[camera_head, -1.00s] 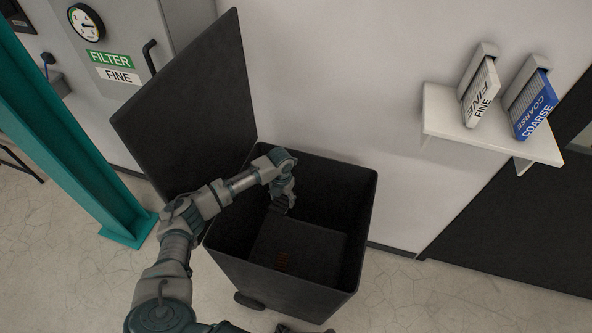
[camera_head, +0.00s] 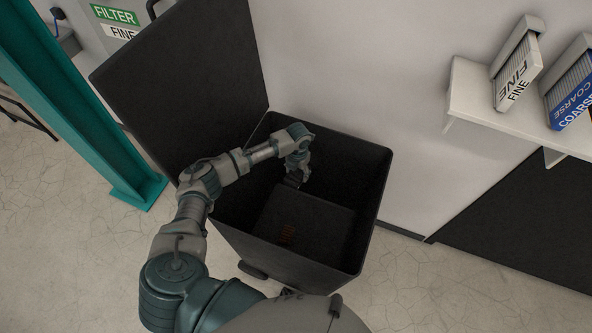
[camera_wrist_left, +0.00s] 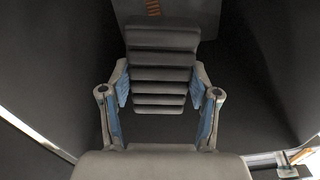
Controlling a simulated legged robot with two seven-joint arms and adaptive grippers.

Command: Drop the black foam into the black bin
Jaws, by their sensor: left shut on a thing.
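The black bin (camera_head: 318,278) stands open against the wall, its lid (camera_head: 185,80) tipped up on the left. My left gripper (camera_head: 298,176) reaches down inside the bin, below the rim, near the back. In the left wrist view my left gripper (camera_wrist_left: 160,108) is shut on the black foam (camera_wrist_left: 163,72), a dark ribbed block between the two fingers. The foam is held above the bin's floor and looks clear of it. In the head view the foam is small, dark and hard to tell from the bin. My right gripper is not in view.
A dark flat panel (camera_head: 318,222) with a small orange mark lies low in the bin. A white shelf (camera_head: 490,113) at right holds a FINE filter (camera_head: 517,75) and a blue COARSE filter (camera_head: 572,95). A teal post (camera_head: 75,95) stands left of the bin.

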